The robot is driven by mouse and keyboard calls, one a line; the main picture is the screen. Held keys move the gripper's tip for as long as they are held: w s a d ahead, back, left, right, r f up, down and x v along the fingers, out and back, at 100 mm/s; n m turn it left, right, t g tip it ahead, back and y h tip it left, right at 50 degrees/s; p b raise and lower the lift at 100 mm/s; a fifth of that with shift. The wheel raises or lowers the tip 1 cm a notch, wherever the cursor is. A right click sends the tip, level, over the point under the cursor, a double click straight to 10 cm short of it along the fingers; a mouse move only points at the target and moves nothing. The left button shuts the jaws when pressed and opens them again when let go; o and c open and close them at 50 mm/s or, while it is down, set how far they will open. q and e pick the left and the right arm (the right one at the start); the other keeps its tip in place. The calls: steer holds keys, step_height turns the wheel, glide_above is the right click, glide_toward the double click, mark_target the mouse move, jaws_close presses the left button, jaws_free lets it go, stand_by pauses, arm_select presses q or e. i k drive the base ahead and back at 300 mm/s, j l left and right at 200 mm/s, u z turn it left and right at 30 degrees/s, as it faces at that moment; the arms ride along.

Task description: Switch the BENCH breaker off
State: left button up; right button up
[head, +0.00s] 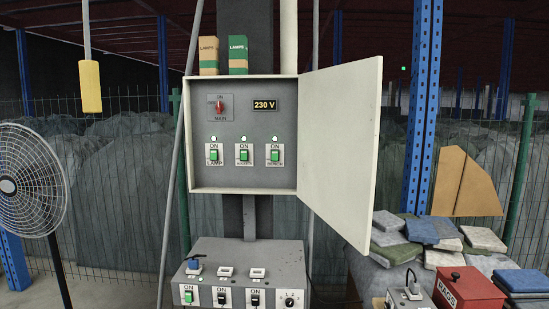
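The breaker box (233,180) stands open on a dark post in the middle of the head view. The BENCH breaker (275,154) is the rightmost of three in a row. Its green toggle shows under the word ON, and a green lamp (275,138) is lit above it. The LAMP breaker (214,152) and a middle breaker (244,153), label too small to read, look the same. A red MAIN rotary switch (221,105) sits above them at the upper left. Neither of my grippers is in view.
The box door (342,150) swings out to the right. A grey control box (243,273) with sockets and switches stands below. A fan (32,178) is at the left, and a yellow pendant (91,87) hangs upper left. Folded cloths (390,240) and a red box (467,288) are lower right.

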mark_target(274, 153)
steer(key=i+j+z, duration=0.15)
steer(key=z, duration=0.25)
steer(key=i+j+z, duration=0.2)
steer(key=z, duration=0.2)
steer(key=i+j, duration=0.2)
steer(key=j, duration=0.15)
steer(key=i+j+z, duration=0.1)
steer(key=j, duration=0.25)
steer(key=i+j+z, duration=0.1)
steer(key=i+j, duration=0.35)
steer(key=j, duration=0.25)
steer(key=i+j+z, duration=0.1)
steer(key=j, duration=0.3)
steer(key=i+j, duration=0.2)
steer(key=j, duration=0.15)
steer(key=z, duration=0.05)
